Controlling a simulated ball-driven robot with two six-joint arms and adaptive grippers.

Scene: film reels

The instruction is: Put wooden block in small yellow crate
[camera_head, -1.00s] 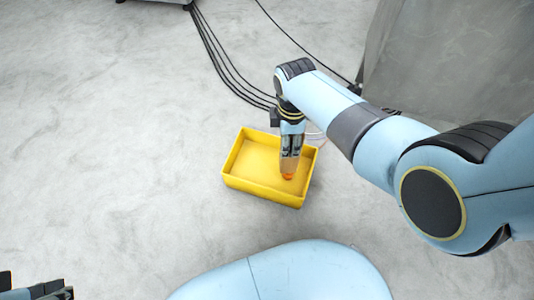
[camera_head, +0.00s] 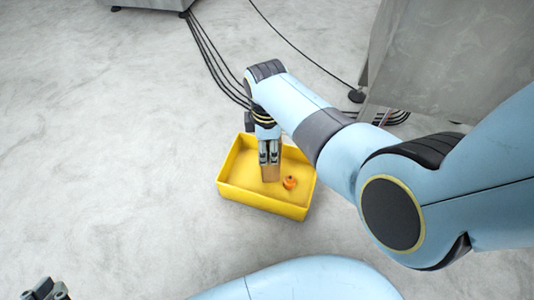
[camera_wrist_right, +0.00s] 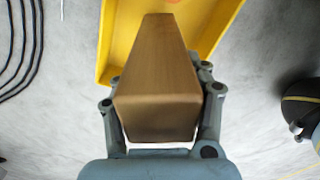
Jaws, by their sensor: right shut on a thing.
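A small yellow crate (camera_head: 232,197) stands on the floor near the middle of the head view, and part of it shows at the top of the right wrist view (camera_wrist_right: 118,40). My right gripper (camera_head: 270,162) is over the crate, pointing down. It is shut on the wooden block (camera_wrist_right: 158,85), which also shows below the fingers in the head view (camera_head: 270,174). Whether the block touches the crate floor I cannot tell. My left gripper (camera_head: 46,291) is at the bottom left edge, mostly cut off.
A small orange object (camera_head: 290,183) lies in the crate, right of the block. Black cables (camera_head: 212,55) run across the floor behind the crate. A grey panel (camera_head: 430,60) stands at the upper right. The floor on the left is clear.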

